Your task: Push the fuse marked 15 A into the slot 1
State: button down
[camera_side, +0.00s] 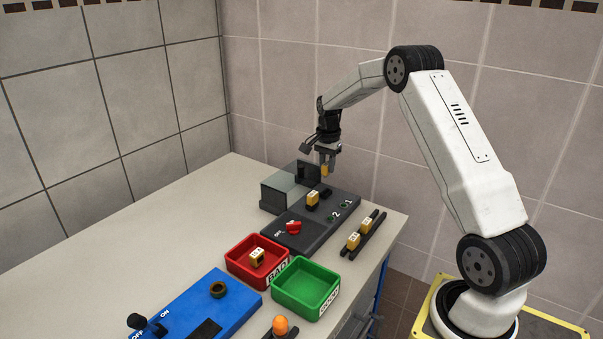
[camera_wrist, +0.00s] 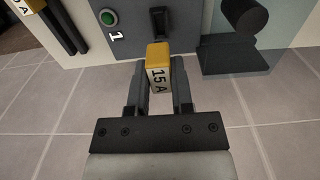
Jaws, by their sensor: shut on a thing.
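The yellow fuse marked 15 A (camera_wrist: 158,80) is between the two fingers of my gripper (camera_wrist: 157,90), which is shut on it. In the side view the fuse (camera_side: 325,171) hangs below my gripper (camera_side: 327,162), above the far end of the dark fuse panel (camera_side: 319,220). In the wrist view a dark slot (camera_wrist: 158,22) lies just beyond the fuse's end, in line with it. A green lamp (camera_wrist: 108,17) marked 1 is left of this slot. The fuse appears to be outside the slot.
Another yellow fuse (camera_side: 312,199) stands in the panel. A fuse rack (camera_side: 378,221), red tray (camera_side: 231,261), green tray (camera_side: 329,297) and blue box (camera_side: 237,305) lie nearby.

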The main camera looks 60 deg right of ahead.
aim_at(327, 176)
jog(key=shift+f, duration=1.95)
jog(key=shift+f, duration=1.3)
dwell(0.4)
jog(key=shift+c, duration=2.1)
grip_release()
jog(key=shift+r, duration=0.15)
jog(key=shift+r, duration=3.8)
jog(key=shift+a, duration=0.15)
